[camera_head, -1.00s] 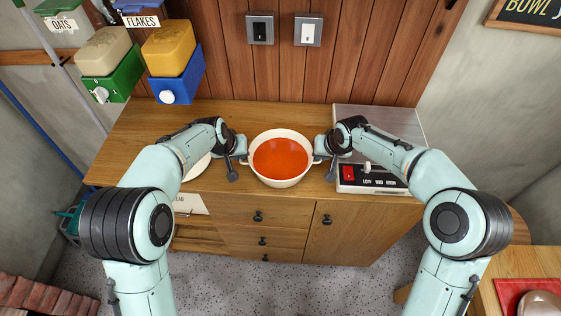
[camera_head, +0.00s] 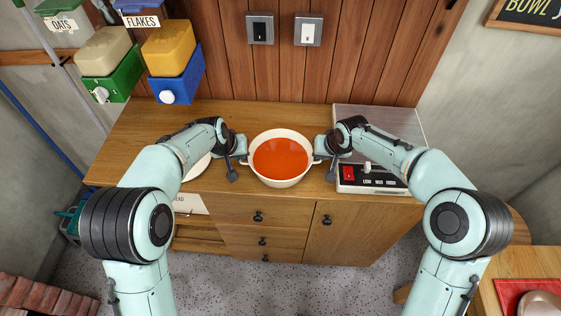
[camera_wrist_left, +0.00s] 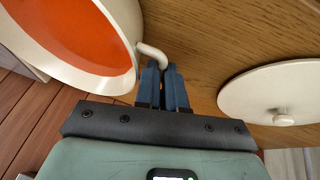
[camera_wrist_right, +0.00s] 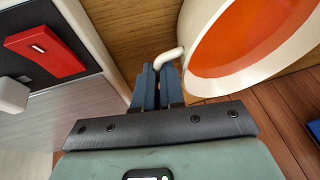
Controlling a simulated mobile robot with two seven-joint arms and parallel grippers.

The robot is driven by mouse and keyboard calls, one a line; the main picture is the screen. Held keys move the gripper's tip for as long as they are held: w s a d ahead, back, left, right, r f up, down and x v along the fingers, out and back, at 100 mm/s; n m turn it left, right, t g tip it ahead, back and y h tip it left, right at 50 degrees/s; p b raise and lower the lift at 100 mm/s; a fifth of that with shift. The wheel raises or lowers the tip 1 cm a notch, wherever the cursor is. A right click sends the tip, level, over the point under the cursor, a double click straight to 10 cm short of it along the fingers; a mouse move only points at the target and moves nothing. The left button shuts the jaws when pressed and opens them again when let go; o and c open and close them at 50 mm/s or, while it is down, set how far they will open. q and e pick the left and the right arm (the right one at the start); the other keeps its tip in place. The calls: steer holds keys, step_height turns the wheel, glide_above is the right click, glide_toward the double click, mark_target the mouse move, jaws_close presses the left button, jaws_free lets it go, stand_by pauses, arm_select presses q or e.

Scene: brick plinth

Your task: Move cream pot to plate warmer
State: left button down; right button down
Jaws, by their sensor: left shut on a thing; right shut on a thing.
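The cream pot (camera_head: 280,181), full of orange-red liquid, is on or just above the wooden counter, between my two grippers; I cannot tell whether it touches the wood. My left gripper (camera_head: 243,161) is shut on the pot's left handle (camera_wrist_left: 152,54). My right gripper (camera_head: 318,160) is shut on the pot's right handle (camera_wrist_right: 168,57). The pot looks level. The plate warmer (camera_head: 410,119), a metal-topped unit with a dark control panel and a red switch (camera_wrist_right: 45,53), stands right of the pot, partly hidden behind my right arm.
A cream lid (camera_wrist_left: 275,92) with a knob lies on the counter left of the pot, partly hidden by my left arm in the head view. Cereal dispensers (camera_head: 172,62) hang at the upper left. The counter (camera_head: 262,112) behind the pot is clear.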

arm_select(q)
steer(key=shift+w+r, duration=0.1)
steer(key=shift+r, duration=0.05)
arm_select(e)
steer(key=shift+w+r, duration=0.1)
steer(key=shift+r, duration=0.05)
